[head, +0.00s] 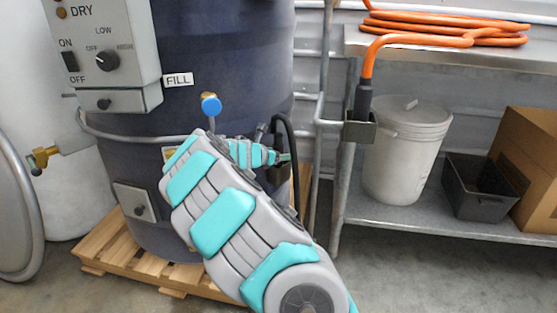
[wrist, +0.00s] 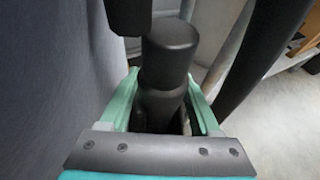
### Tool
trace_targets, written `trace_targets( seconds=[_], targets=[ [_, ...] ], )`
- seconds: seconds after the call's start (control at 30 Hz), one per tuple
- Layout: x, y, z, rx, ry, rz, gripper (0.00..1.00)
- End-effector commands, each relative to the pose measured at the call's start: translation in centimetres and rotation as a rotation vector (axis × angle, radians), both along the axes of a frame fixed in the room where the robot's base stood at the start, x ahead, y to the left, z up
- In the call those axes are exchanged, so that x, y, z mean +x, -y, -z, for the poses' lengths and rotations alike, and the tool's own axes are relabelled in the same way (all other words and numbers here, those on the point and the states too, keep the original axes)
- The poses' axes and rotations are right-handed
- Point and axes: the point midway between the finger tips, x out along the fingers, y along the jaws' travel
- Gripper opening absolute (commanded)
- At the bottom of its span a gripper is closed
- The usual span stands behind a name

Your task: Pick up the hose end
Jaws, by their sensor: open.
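My gripper (head: 284,158) is at the right side of the dark hopper, beside a thin black hose (head: 294,150) that loops down there. In the wrist view my gripper (wrist: 163,82) is open, with its teal fingers on either side of a black cylindrical hose end (wrist: 168,58). The hose end stands between the fingers; whether they touch it I cannot tell. In the head view my gripper and arm hide most of it. Another hose, orange, has a black end (head: 363,100) upright in a holder at the bench's edge.
The dark hopper (head: 215,60) stands on a wooden pallet (head: 120,265). A blue-capped valve (head: 211,106) sticks out near my arm. A metal bench (head: 425,50) to the right carries orange hose coils (head: 450,25), with a white bucket (head: 405,150) and black bin (head: 480,190) below.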

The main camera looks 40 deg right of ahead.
Motion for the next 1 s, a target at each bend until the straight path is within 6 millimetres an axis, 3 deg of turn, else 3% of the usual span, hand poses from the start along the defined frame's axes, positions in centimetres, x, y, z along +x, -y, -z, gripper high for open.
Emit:
trace_targets(
  seconds=[0.27, 0.83, 1.0],
  targets=[
    [0.11, 0.26, 0.02, -0.001, 0.002, -0.001, 0.64],
    [0.12, 0.23, -0.01, -0.001, 0.002, -0.001, 0.01],
    [0.13, 0.23, -0.01, -0.001, 0.002, -0.001, 0.0]
  ],
)
